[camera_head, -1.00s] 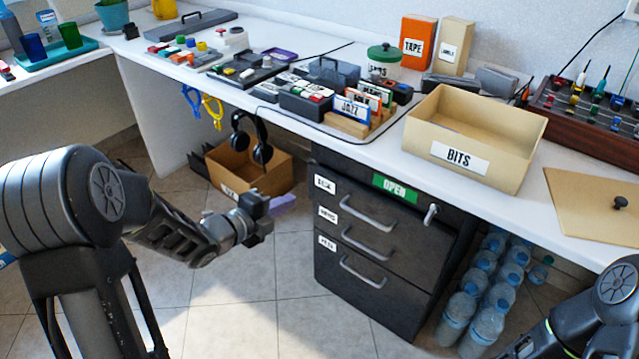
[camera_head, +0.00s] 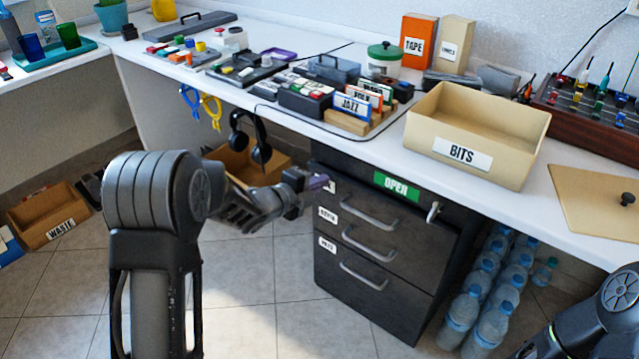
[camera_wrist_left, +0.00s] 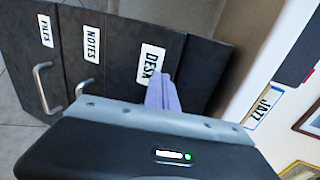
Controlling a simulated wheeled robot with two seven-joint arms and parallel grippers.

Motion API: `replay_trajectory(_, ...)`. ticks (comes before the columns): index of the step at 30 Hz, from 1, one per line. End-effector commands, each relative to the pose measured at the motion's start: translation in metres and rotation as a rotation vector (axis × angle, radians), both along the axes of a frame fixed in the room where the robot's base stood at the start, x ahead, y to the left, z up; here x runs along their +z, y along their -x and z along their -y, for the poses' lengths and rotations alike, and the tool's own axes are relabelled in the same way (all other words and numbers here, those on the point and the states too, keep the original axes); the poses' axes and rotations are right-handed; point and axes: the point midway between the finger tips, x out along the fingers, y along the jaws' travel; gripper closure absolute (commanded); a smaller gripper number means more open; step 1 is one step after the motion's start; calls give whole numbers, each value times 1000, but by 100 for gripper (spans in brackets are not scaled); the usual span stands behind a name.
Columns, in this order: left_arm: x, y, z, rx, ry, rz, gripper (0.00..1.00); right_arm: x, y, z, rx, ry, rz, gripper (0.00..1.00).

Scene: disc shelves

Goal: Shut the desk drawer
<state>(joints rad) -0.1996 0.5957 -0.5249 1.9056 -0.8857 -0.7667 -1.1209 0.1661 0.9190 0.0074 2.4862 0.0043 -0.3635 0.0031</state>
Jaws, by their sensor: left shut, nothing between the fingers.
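The desk drawer (camera_head: 372,205) is the top one in a black three-drawer unit under the worktop, with a grey bar handle. In the left wrist view its front (camera_wrist_left: 150,38) carries a DESK label. Its front looks nearly level with the drawers below; I cannot tell how far out it stands. A green OPEN sign (camera_head: 397,187) is on the unit's upper part. My left gripper (camera_head: 318,182) is shut and empty, its lavender fingertips (camera_wrist_left: 163,93) at the label end of the drawer front. Contact is unclear. My right gripper is out of view.
Two lower drawers, one labelled NOTES (camera_wrist_left: 92,43), have handles that stick out. A key (camera_head: 433,211) juts from the unit's right. Water bottles (camera_head: 487,300) stand right of it. A cardboard box (camera_head: 270,165) and hanging headphones (camera_head: 260,150) are behind my left gripper.

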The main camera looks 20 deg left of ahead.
Motion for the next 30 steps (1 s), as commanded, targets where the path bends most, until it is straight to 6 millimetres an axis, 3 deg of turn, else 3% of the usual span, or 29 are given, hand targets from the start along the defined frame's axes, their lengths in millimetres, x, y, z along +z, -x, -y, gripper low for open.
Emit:
replay_trajectory(7, 0, -2, 1, 0, -1, 1, 100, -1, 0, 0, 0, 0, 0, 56)
replay_trajectory(14, -1, -25, 10, 0, -1, 1, 100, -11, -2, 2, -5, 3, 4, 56)
replay_trajectory(30, 1, -27, 12, 0, 2, 5, 100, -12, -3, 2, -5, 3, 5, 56)
